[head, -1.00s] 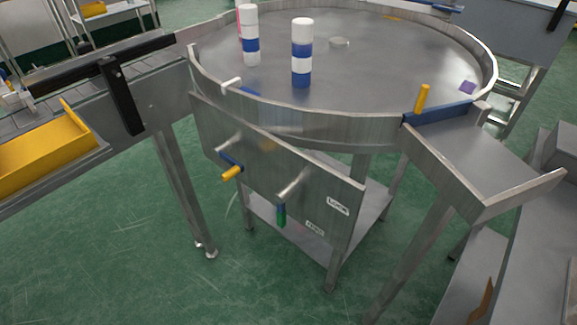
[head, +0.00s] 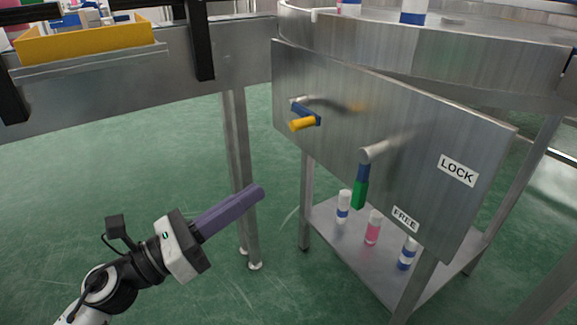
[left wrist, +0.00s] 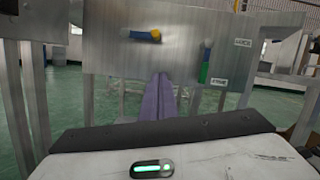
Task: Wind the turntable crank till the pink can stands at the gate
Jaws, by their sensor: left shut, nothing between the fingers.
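The turntable (head: 440,42) shows only its near rim at the top of the head view. Two blue-and-white cans (head: 414,8) stand on it, cut off by the frame; a pink sliver shows beside the left one. The crank (head: 304,122), a blue arm with a yellow handle, sticks out of the steel front panel (head: 400,115); it also shows in the left wrist view (left wrist: 143,35). My left gripper (head: 260,191) has purple fingers, shut and empty, below and left of the crank, apart from it. The gate is mostly out of view. My right gripper is not in view.
A green-handled lever (head: 360,190) hangs down right of the crank, near the FREE label (head: 404,219); a LOCK label (head: 457,170) is higher. A lower shelf holds white-blue and pink cans (head: 373,227). A yellow tray (head: 85,42) is upper left. Table legs (head: 238,170) stand behind my gripper.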

